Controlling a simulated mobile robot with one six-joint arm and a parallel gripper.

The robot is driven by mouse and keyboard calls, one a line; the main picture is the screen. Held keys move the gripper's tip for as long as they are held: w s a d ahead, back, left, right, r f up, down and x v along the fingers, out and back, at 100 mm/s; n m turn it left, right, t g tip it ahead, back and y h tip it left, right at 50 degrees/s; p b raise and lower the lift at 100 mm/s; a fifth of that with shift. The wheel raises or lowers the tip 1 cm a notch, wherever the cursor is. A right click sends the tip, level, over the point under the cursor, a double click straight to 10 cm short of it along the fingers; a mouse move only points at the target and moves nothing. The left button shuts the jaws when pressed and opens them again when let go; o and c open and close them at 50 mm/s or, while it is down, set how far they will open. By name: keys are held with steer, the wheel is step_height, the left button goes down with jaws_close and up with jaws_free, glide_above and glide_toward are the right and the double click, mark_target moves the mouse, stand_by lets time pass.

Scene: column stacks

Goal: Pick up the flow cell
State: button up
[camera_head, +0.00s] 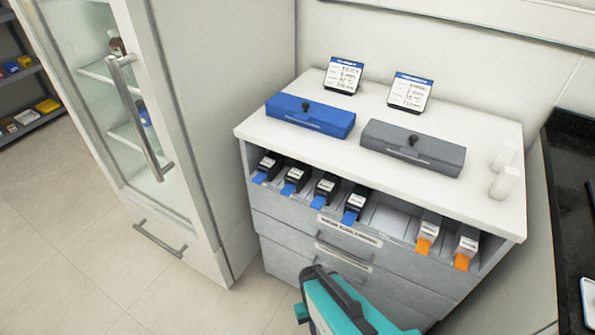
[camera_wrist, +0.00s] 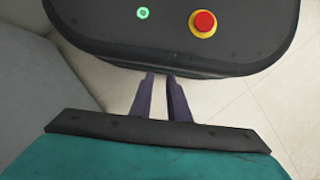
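I cannot tell for sure which item is the flow cell. Those on the left, such as one cartridge (camera_head: 325,189), have blue tabs. Two on the right, such as another cartridge (camera_head: 429,231), have orange tabs. My gripper (camera_wrist: 159,75) shows in the wrist view with two dark fingers, a narrow gap between them, and nothing held. It is over my own base and the floor, away from the drawer. The head view shows my teal arm in front of the cabinet, but not the fingertips.
A blue box (camera_head: 310,116) and a grey box (camera_head: 412,148) lie on the white cabinet top (camera_head: 290,150), with two label cards (camera_head: 343,76) behind. White cylinders (camera_head: 505,182) stand at its right edge. A glass-door fridge (camera_head: 130,110) is left; a black counter (camera_head: 570,180) is right.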

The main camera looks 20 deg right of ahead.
step_height(320, 180, up, 9)
steer(key=s+p, duration=0.1)
steer(key=p, duration=0.6)
steer(key=shift+s+a+g, duration=0.15)
steer(key=shift+a+g, duration=0.1)
steer(key=shift+g, duration=0.05)
